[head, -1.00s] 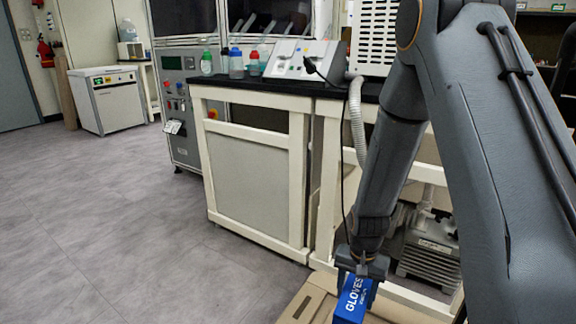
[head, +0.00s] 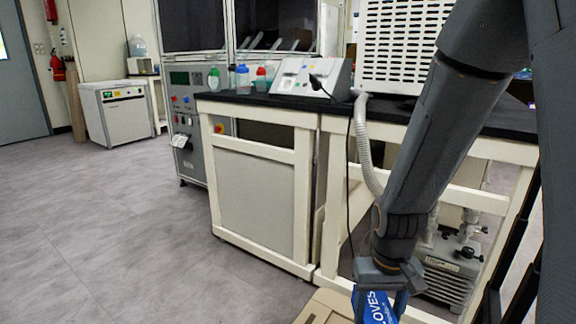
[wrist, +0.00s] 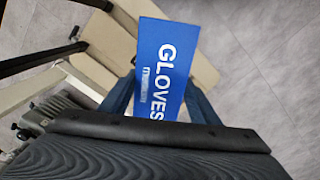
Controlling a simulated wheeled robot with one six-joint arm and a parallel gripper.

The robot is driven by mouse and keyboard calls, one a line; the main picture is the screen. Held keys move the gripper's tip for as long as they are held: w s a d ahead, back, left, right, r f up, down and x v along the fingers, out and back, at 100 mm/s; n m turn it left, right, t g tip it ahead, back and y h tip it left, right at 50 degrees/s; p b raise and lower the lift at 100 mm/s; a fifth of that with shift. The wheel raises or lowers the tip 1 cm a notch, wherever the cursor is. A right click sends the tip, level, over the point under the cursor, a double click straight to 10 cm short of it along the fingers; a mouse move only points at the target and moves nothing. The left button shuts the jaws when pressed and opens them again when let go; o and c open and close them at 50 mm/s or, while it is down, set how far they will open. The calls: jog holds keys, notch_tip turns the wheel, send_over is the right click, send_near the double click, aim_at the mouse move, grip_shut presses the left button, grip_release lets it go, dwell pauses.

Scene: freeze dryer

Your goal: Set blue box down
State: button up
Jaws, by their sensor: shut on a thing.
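The blue box (wrist: 163,72) is marked GLOVES in white and is held between the fingers of my gripper (wrist: 160,98). It fills the middle of the wrist view, and a cardboard surface (wrist: 203,68) shows behind it. In the head view, my gripper (head: 383,288) is at the bottom right, pointing down and shut on the blue box (head: 376,309). The box is cut off by the lower picture edge there. I cannot tell whether its lower end touches anything.
A cardboard box (head: 325,306) lies on the floor by the bench frame. The black-topped bench (head: 265,101) stands behind, with bottles and a control unit on it. A pump (head: 448,272) sits under the bench. Grey floor (head: 120,240) is clear to the left.

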notch_tip(320, 180, up, 13)
jog(key=p, duration=1.7)
notch_tip(320, 180, up, 12)
jog(key=p, duration=2)
send_over(379, 316)
jog(key=s, duration=0.2)
jog(key=shift+w+r, duration=0.1)
